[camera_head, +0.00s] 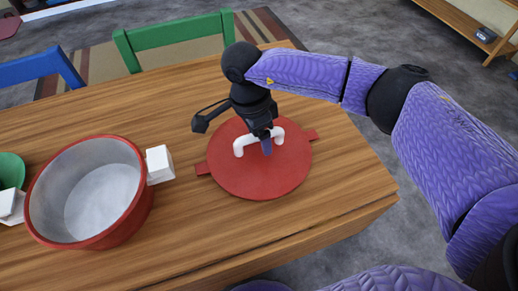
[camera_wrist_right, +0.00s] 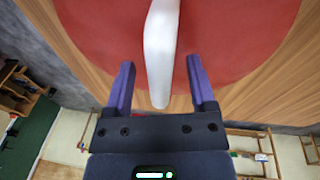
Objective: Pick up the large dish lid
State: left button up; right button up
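The large dish lid (camera_head: 250,183) is a flat red disc with two side tabs and a white handle (camera_head: 241,145). It lies on the wooden table. My right gripper (camera_head: 267,146) reaches down over the handle from above. In the right wrist view, the gripper (camera_wrist_right: 160,68) is open, with the handle (camera_wrist_right: 160,45) between its two purple fingers and a gap on either side. The red lid surface (camera_wrist_right: 225,40) shows beyond the fingertips. My left gripper is not in view.
A red pot (camera_head: 135,215) with a grey inside and a white side handle (camera_head: 160,164) stands left of the lid. A green item (camera_head: 10,170) is at the far left. Green (camera_head: 175,35) and blue (camera_head: 40,66) chairs stand behind the table. The front tabletop (camera_head: 215,235) is clear.

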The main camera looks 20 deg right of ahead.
grip_shut()
dwell(0.5)
dwell(0.6)
